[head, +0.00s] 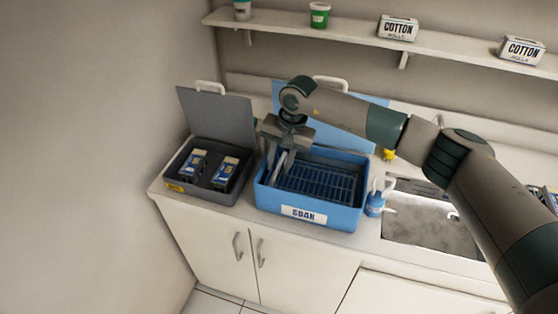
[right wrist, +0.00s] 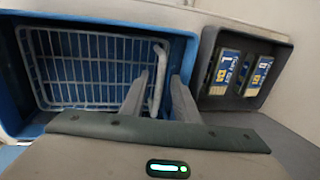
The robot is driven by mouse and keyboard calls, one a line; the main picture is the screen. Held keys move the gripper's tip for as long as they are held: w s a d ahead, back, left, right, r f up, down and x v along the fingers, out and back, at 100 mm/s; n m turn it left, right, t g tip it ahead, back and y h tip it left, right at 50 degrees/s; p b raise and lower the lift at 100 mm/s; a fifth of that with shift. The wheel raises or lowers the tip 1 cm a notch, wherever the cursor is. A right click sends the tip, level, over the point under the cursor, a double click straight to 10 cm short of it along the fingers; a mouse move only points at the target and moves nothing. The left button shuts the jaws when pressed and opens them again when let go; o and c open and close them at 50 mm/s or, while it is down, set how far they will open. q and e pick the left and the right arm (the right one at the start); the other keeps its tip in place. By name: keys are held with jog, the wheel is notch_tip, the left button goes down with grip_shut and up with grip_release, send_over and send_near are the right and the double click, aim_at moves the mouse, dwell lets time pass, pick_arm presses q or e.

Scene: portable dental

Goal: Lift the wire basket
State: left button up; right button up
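The dark wire basket (head: 322,182) sits inside the blue tub (head: 303,214) marked SOAK. In the right wrist view the basket (right wrist: 85,70) shows as a pale grid with an upright bar handle (right wrist: 158,78) at its end. My right gripper (head: 279,165) reaches down into the left end of the tub. Its two fingers (right wrist: 160,100) stand apart, one on each side of the handle, with gaps between them and the bar. The fingers hide part of the basket's left end in the head view. My left gripper is not in view.
A grey open box (head: 178,184) with two blue-labelled packs stands left of the tub. A blue bottle (head: 376,203) and a metal sink (head: 430,222) are to the right. The tub's blue lid (head: 345,130) stands raised behind. A shelf (head: 350,35) runs above.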

jog(key=shift+f, duration=0.1)
grip_shut()
jog(key=shift+w+r+b, duration=0.1)
jog(key=shift+r+b, duration=0.25)
jog(key=shift+r, duration=0.05)
notch_tip(320, 180, up, 7)
jog(key=b, duration=0.2)
jog(key=shift+r+b, duration=0.2)
jog(key=shift+b, duration=0.1)
